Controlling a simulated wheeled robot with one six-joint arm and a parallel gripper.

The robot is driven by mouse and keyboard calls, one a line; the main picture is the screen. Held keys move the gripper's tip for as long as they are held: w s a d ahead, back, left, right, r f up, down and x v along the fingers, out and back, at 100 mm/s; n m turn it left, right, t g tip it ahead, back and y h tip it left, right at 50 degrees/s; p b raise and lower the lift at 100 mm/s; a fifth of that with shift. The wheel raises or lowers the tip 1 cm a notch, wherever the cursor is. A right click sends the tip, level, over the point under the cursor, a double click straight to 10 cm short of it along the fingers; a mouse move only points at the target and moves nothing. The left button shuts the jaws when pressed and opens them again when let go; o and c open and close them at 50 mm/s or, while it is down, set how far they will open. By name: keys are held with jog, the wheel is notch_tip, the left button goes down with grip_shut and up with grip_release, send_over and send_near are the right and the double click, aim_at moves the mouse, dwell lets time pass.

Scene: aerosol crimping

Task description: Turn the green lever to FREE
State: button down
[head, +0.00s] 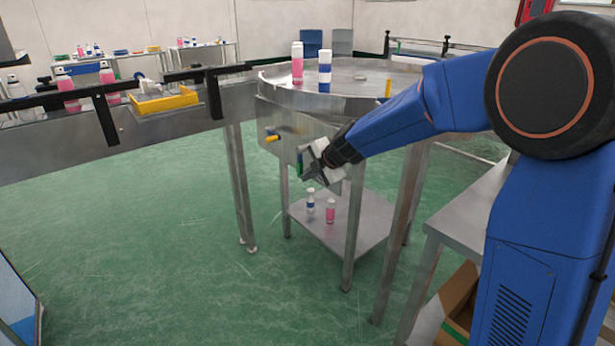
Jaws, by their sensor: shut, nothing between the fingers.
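The green lever (299,163) shows as a small upright green strip on the front metal panel (285,122) below the round steel table. My gripper (308,174) is shut and empty, right beside the lever on its right in the picture. I cannot tell whether the fingers touch the lever. The gripper and wrist hide part of the panel around the lever. No FREE marking can be read from here, so the lever's exact setting is unclear.
A yellow lever (272,138) sticks out of the same panel to the left. The round table (345,75) carries a pink bottle (297,63) and a white-and-blue bottle (324,71). A lower shelf (345,222) holds two bottles. A conveyor (60,140) runs left. Green floor in front is clear.

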jog(key=v, duration=1.1)
jog(key=shift+s+d+r, duration=0.2)
jog(key=shift+r, duration=0.1)
